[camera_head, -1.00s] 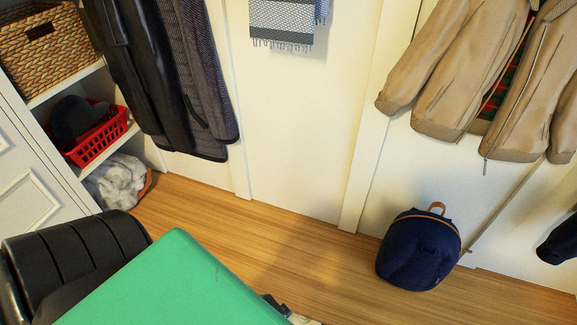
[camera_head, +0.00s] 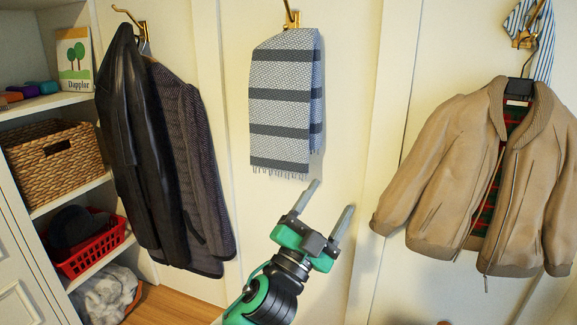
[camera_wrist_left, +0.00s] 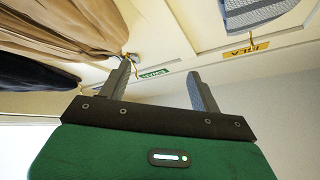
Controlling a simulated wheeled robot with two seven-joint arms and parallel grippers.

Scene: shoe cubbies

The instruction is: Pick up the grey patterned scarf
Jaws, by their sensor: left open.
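The grey patterned scarf (camera_head: 281,104) hangs from a brass hook (camera_head: 291,18) on the white wall panel in the head view. It has dark stripes and a fringed lower edge. My left gripper (camera_head: 331,197) is open and empty, below and a little right of the scarf, apart from it. In the left wrist view the gripper (camera_wrist_left: 163,84) shows two spread fingers with nothing between them. A patterned cloth that looks like the scarf (camera_wrist_left: 247,12) shows at the top right of that view. My right gripper is not in view.
Dark coats (camera_head: 160,150) hang left of the scarf. A tan jacket (camera_head: 480,180) hangs to the right, below a striped cloth (camera_head: 541,45). Shelves at the left hold a wicker basket (camera_head: 55,160) and a red basket (camera_head: 92,252). Bare wall surrounds the scarf.

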